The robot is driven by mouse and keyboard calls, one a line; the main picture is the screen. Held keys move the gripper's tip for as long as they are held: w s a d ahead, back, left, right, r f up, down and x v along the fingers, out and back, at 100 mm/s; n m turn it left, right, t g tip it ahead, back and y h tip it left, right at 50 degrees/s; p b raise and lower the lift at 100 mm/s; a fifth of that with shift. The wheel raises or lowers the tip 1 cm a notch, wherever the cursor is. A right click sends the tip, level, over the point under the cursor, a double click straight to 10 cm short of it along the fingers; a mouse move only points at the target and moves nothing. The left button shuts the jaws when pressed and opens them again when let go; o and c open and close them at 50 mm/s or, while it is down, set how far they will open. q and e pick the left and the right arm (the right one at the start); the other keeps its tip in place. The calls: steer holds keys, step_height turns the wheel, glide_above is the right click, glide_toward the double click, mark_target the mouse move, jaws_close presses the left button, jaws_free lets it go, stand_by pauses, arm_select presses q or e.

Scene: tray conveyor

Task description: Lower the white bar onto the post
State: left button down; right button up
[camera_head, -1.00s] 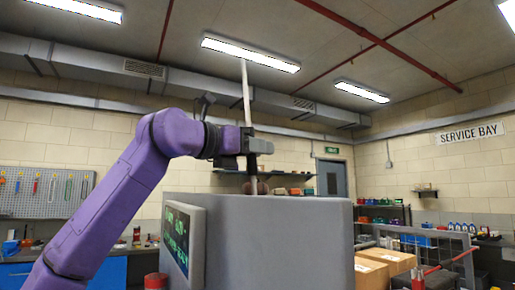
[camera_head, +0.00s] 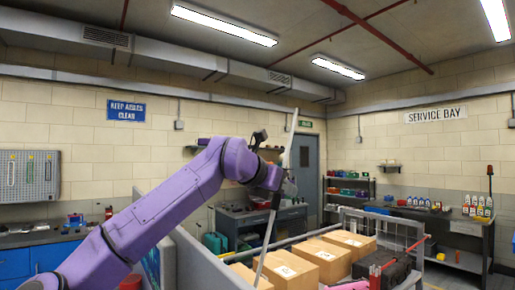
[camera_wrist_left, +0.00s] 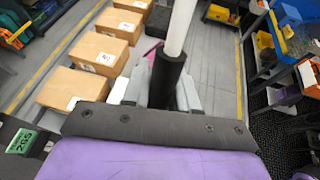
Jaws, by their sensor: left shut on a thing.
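The white bar (camera_head: 289,145) stands tall and slightly tilted in the head view, its top leaning to the right. My left gripper (camera_head: 284,187) is shut on it partway along its length. In the left wrist view the white bar (camera_wrist_left: 181,25) rises from a dark sleeve-like part (camera_wrist_left: 166,77) between the fingers of my left gripper (camera_wrist_left: 160,88). I cannot make out the post in either view. My right gripper is not in view.
Several cardboard boxes (camera_head: 322,259) stand in a row beside and behind the bar's lower part. A metal rail frame (camera_head: 385,228) is to their right. A grey panel (camera_head: 195,262) stands by my left arm. Workbenches (camera_head: 465,238) line the walls. The air around the bar's top is clear.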

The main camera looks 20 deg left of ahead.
arm_select(q)
steer(key=w+d+f+g+y+p, duration=0.1)
steer(key=w+d+f+g+p, duration=0.1)
steer(key=w, duration=0.4)
steer(key=shift+d+f+p, duration=0.5)
steer(key=shift+d+f, duration=0.3)
steer(key=shift+d, duration=0.05)
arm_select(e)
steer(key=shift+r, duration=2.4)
arm_select(q)
steer(key=c, duration=1)
jaws_free()
steer(key=shift+o, duration=0.2)
steer(key=shift+r, duration=0.1)
steer(key=b+v, duration=0.3)
steer(key=v, duration=0.7)
steer(key=shift+s+r+b, duration=0.15)
steer(key=shift+r+b, duration=0.05)
steer(key=shift+b, duration=0.2)
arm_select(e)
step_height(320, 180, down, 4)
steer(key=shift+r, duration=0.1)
